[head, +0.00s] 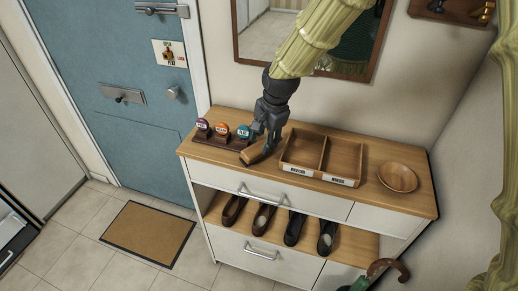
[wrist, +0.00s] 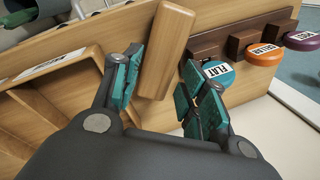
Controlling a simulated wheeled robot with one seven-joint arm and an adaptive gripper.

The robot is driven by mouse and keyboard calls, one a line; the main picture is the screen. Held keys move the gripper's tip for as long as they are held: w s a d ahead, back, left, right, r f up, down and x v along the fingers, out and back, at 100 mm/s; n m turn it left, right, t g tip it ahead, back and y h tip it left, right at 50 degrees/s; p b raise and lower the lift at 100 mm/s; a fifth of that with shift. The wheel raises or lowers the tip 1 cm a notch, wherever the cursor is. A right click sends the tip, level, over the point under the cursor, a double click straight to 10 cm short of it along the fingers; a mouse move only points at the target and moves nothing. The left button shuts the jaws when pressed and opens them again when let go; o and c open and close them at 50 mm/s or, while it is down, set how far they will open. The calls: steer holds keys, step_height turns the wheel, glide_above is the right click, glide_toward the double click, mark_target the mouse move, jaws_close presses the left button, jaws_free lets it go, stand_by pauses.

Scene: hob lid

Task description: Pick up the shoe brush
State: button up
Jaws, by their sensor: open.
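The shoe brush, a light wooden block (head: 254,153), lies on the wooden top of the cabinet near its front edge, left of the divided tray. In the wrist view the brush (wrist: 166,45) shows between the two fingers, its near end reaching down into the gap. My gripper (head: 262,139) points down over the brush. In the wrist view my gripper (wrist: 160,65) is open, with one teal-padded finger on each side of the brush. I cannot tell whether either pad touches it. The brush's bristles are hidden.
A dark rack with purple (head: 203,124), orange (head: 221,128) and teal (head: 243,132) labelled discs stands close on the left; the teal one (wrist: 218,74) is beside a finger. A two-compartment wooden tray (head: 340,181) is on the right, then a wooden bowl (head: 397,177). Several shoes (head: 264,217) sit below.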

mark_target(262, 145)
steer(key=shift+p+x, duration=0.7)
steer(key=shift+x, duration=1.5)
steer(key=shift+s, duration=0.1)
steer(key=shift+c, duration=0.2)
steer(key=c, duration=0.7)
steer(key=shift+r, duration=0.1)
steer(key=shift+c, duration=0.2)
